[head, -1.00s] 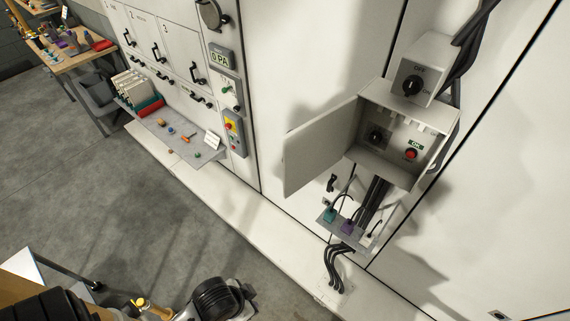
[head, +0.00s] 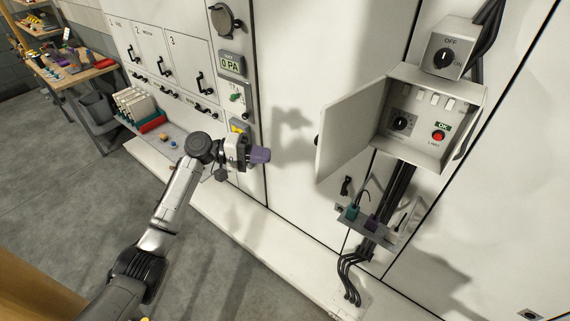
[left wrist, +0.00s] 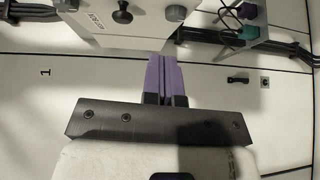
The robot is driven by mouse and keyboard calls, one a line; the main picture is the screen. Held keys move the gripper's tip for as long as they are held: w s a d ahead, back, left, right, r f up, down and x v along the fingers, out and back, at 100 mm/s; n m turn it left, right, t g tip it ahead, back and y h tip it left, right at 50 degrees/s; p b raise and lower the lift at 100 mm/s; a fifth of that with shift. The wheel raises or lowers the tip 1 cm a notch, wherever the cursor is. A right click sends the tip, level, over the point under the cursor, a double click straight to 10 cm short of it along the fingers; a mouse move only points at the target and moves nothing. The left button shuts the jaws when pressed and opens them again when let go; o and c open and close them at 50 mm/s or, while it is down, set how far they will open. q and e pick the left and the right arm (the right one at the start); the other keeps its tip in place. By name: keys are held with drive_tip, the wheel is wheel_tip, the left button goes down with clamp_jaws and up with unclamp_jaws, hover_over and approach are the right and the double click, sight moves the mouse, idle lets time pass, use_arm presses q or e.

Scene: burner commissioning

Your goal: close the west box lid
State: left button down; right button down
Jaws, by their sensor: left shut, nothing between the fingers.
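The wall box (head: 442,115) hangs on the white wall at the right of the head view. Its lid (head: 352,128) stands wide open, swung out to the left, showing a dial and a red button inside. My left gripper (head: 262,155) is left of the lid, apart from it, with its purple fingers pointing right. In the left wrist view its fingers (left wrist: 164,80) are together and empty. A pale panel with a label and dark knob (left wrist: 122,15) shows at the top there, probably the lid. My right gripper is not in view.
A small OFF/ON switch box (head: 449,52) sits above the box. Below it, a small shelf (head: 385,232) holds coloured plugs, with black cables running down. A control panel (head: 237,110) and a ledge lie behind my left arm. Wall between gripper and lid is clear.

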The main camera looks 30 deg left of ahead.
use_arm(q)
drive_tip(key=w+d+r+p, duration=0.1)
drive_tip(key=d+p, duration=0.2)
drive_tip(key=d, duration=0.2)
drive_tip(key=w+d+r+p, duration=0.1)
drive_tip(key=d+p, duration=0.2)
drive_tip(key=d, duration=0.3)
drive_tip(key=shift+w+r+t+h, duration=0.25)
drive_tip(key=shift+w+t+h, duration=0.15)
